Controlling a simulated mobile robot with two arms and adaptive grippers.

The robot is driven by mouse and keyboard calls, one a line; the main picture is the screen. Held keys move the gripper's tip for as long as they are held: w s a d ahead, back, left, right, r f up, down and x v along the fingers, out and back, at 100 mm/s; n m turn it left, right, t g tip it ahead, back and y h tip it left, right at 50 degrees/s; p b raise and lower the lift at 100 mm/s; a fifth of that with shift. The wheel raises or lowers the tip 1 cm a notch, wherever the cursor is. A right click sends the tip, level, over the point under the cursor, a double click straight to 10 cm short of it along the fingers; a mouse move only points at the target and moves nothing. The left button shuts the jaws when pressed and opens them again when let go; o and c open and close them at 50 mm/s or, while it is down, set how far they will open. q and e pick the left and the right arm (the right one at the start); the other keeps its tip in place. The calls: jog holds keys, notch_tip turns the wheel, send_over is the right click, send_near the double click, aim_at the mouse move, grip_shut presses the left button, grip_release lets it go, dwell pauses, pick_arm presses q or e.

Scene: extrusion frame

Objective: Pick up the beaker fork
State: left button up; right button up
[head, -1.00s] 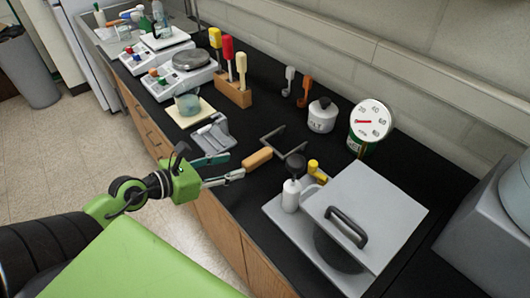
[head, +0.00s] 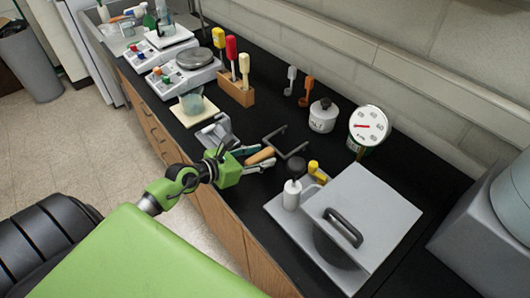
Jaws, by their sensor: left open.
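The beaker fork lies on the black bench top, with a tan wooden handle (head: 262,155) toward me and a dark two-pronged metal fork (head: 291,149) pointing away. My left gripper (head: 258,158) is open at the handle, with one finger on each side of it in the picture. I cannot tell whether the fingers touch the handle. The gripper partly hides the handle's near end. My right gripper is not in view.
A grey tray (head: 217,130) stands close behind the gripper. A beaker (head: 191,101) on a pale pad and a wooden block (head: 236,92) with coloured-handled tools are farther left. A white bottle (head: 291,195) and a grey lidded box (head: 375,207) stand to the right.

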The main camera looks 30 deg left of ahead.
pick_arm(q)
jog(key=shift+w+d+f, duration=0.1)
jog(key=shift+w+f, duration=0.05)
jog(key=shift+w, duration=0.15)
jog(key=shift+c, duration=0.3)
grip_shut()
